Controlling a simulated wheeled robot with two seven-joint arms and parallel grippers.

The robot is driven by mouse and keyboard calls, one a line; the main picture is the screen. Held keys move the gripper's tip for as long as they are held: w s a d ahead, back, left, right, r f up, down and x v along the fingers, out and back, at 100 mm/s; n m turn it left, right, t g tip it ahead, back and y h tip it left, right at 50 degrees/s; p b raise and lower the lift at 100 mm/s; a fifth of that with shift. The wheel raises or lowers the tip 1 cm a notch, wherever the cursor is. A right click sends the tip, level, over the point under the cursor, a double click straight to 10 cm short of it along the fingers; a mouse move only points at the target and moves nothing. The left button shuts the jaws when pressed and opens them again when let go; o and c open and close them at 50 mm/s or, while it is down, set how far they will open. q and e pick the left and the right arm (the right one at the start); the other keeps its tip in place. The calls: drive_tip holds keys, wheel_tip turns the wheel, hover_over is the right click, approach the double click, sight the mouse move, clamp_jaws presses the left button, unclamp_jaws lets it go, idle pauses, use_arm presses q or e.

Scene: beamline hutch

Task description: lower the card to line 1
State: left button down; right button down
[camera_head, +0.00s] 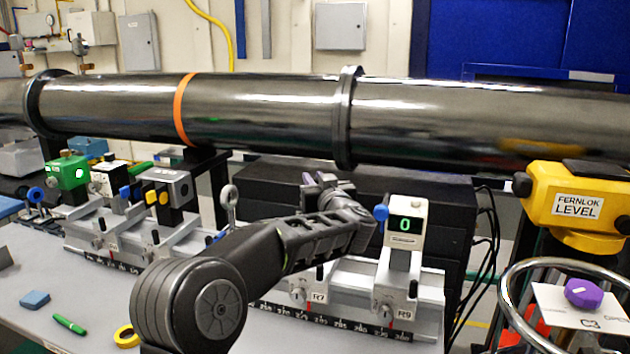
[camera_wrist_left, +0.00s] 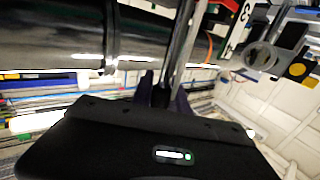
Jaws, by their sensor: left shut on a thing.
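My left gripper (camera_head: 322,182) is in the middle of the head view, above the rail carrier marked R7 (camera_head: 318,296). In the left wrist view, its purple-tinted fingers (camera_wrist_left: 163,92) are shut on a thin strip (camera_wrist_left: 181,45), seen nearly edge-on, that I take for the card. I cannot make out the card's face or line 1; in the head view the arm and gripper hide the card. My right gripper is in neither view.
A carrier with a green "0" display (camera_head: 405,224) and blue knob stands close right of the gripper. The black beam pipe (camera_head: 265,110) crosses just behind and above. A yellow level (camera_head: 575,205) and handwheel (camera_head: 510,290) stand at the right.

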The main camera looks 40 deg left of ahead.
use_arm(q)
drive_tip(key=shift+f, duration=0.15)
wheel_tip(320, 180, down, 6)
drive_tip(key=b, duration=0.2)
drive_tip(key=shift+f, duration=0.2)
drive_tip(key=c, duration=1.5)
unclamp_jaws()
drive_tip(key=shift+o, duration=1)
drive_tip(key=shift+r, duration=0.1)
drive_tip(key=shift+r, duration=0.2)
